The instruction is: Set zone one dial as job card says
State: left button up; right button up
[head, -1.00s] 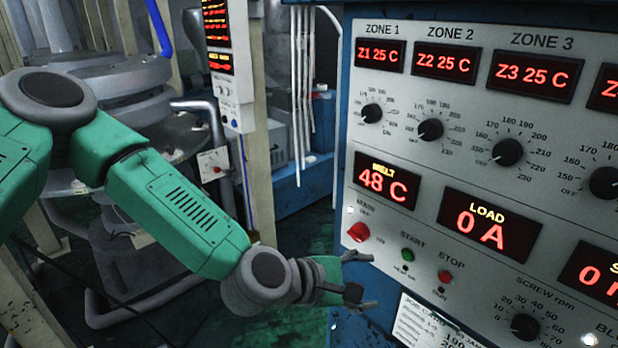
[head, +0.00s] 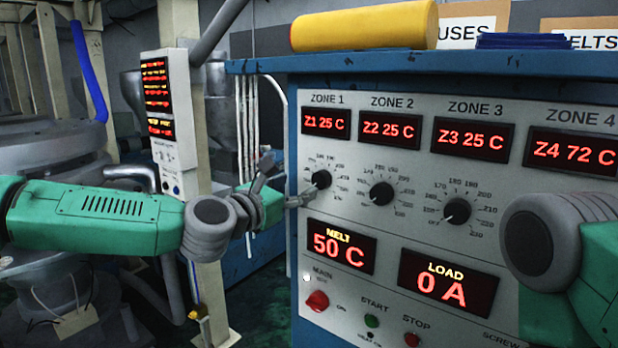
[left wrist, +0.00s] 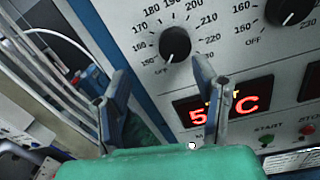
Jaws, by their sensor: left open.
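The zone 1 dial (head: 321,179) is a black round knob on the grey control panel, under a red display reading Z1 25 C. In the left wrist view the dial (left wrist: 175,45) has its white mark toward OFF at the lower left. My left gripper (head: 288,180) is open at the panel's left edge, with one fingertip close to the dial; contact cannot be told. In the left wrist view the open fingers (left wrist: 160,75) lie below the dial, with nothing between them. No readable job card shows now. My right gripper is out of view.
The zone 2 dial (head: 381,193) and zone 3 dial (head: 457,211) sit to the right. Below are the MELT display (head: 341,247), reading 50 C, and a red main switch (head: 317,301). A yellow roll (head: 365,26) lies on the cabinet top. My right arm covers the panel's right side.

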aim_at(318, 180)
pick_arm(q)
jog(key=w+d, duration=0.1)
jog(key=d, duration=0.1)
jog(key=w+d, duration=0.1)
jog(key=d, duration=0.1)
jog(key=w+d, duration=0.1)
jog(key=d, duration=0.1)
jog(key=shift+p, duration=0.35)
jog(key=shift+d, duration=0.2)
jog(key=shift+w+a, duration=0.15)
jog(key=shift+a, duration=0.85)
jog(key=c, duration=0.9)
jog(key=shift+w+a, duration=0.15)
jog(key=shift+a, duration=0.2)
jog(key=shift+c, duration=1.2)
jog(key=shift+s+d+r, duration=0.1)
jog(key=shift+s+d, duration=0.15)
jog(key=shift+d, duration=0.15)
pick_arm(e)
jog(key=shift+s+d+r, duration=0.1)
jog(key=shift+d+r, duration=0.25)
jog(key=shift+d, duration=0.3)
